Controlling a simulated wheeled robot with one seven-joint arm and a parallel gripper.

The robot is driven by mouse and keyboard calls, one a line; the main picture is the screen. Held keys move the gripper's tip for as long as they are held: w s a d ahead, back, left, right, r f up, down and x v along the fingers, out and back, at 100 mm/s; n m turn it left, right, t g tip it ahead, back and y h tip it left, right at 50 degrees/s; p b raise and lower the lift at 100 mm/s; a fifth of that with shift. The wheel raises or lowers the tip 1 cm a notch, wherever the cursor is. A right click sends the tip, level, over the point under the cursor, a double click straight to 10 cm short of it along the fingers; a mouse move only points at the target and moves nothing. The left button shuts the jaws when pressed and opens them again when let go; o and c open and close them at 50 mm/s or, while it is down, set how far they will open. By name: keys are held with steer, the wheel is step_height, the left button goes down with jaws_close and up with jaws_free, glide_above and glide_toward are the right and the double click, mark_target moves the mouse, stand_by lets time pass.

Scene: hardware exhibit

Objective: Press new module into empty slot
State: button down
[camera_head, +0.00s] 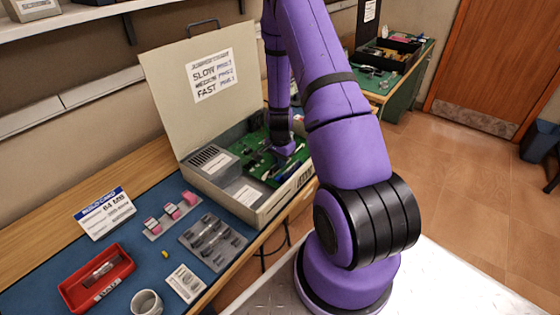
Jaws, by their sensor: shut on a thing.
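An open beige computer case (250,205) stands on the bench with its lid raised, and a green circuit board (262,170) lies inside its right part. My purple arm reaches over the case from the right. My gripper (284,150) is down at the board, small and partly hidden by my own arm. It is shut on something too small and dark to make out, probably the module. The slots on the board, and how the held thing sits against them, cannot be made out.
The raised lid (165,80) stands behind the board.

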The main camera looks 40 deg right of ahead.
steer(key=shift+f, duration=0.1)
steer(key=c, duration=1.2)
jaws_free()
steer(key=shift+o, duration=0.5)
steer(key=shift+o, duration=1.3)
steer(key=shift+r, duration=0.7)
steer(key=shift+r, duration=2.9)
